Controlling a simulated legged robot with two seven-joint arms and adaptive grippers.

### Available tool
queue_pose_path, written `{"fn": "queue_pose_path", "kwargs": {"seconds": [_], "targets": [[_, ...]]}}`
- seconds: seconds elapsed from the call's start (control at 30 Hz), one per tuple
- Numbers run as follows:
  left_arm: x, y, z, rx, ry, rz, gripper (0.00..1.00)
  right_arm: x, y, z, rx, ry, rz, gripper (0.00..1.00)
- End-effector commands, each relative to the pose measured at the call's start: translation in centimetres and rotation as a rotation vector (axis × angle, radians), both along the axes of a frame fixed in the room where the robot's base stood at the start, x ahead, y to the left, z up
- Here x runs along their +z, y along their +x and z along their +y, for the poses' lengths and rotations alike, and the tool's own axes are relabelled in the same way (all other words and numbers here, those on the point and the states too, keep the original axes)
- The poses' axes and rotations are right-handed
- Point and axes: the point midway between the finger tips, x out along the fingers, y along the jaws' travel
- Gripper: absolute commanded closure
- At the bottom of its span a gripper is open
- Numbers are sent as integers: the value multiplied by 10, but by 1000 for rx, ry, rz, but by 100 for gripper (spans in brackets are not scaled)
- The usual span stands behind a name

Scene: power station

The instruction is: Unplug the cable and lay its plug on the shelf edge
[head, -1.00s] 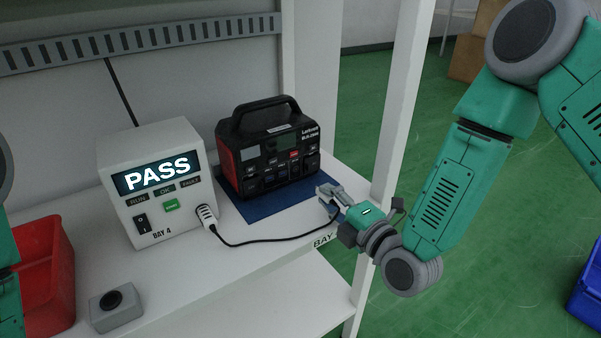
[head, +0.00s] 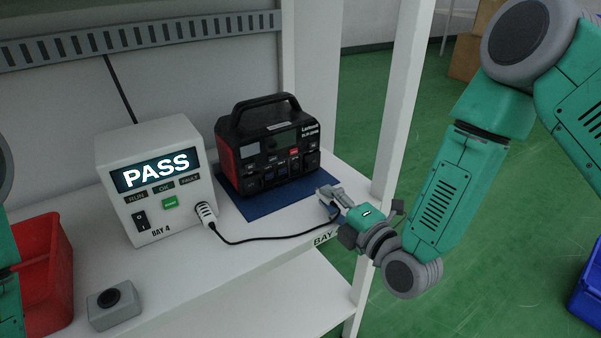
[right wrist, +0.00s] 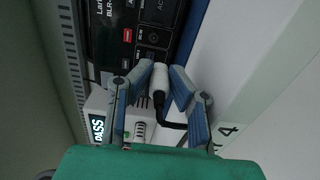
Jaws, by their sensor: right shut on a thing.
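The black and red power station (head: 270,150) stands on a blue mat (head: 245,207) on the white shelf (head: 180,270). My right gripper (head: 326,193) is at its right front, by the shelf's front edge. In the right wrist view its fingers (right wrist: 161,75) are shut on the white cable plug (right wrist: 158,82), with a dark gap between plug and station face. The black cable (head: 260,241) runs left to a white connector (head: 206,214) on the tester (head: 160,185), whose screen reads PASS. In the head view the fingers hide the plug. My left gripper is out of view.
A red bin (head: 45,270) and a small grey box with a black button (head: 113,303) are at the left. A white upright post (head: 398,110) stands just behind my right gripper. The shelf front between box and gripper is clear except for the cable.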

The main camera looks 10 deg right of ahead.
Motion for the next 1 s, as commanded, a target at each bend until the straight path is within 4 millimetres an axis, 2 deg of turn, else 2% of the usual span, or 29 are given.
{"fn": "queue_pose_path", "kwargs": {"seconds": [0.03, 0.07, 0.1, 0.77, 0.87, 1.0], "targets": [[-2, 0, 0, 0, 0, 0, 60, -2, 0, 0, 0, -1, 0, 100], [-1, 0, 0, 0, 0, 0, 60, -1, 0, 0, 0, 0, 0, 76], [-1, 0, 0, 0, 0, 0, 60, -1, 0, 0, 0, 0, 0, 62], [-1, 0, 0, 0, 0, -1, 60, -7, -2, 0, 2, -4, 18, 62], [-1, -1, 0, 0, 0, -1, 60, -8, -8, -2, 3, -5, 19, 62], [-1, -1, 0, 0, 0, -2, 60, -8, -28, -10, 1, -7, 21, 62]]}}
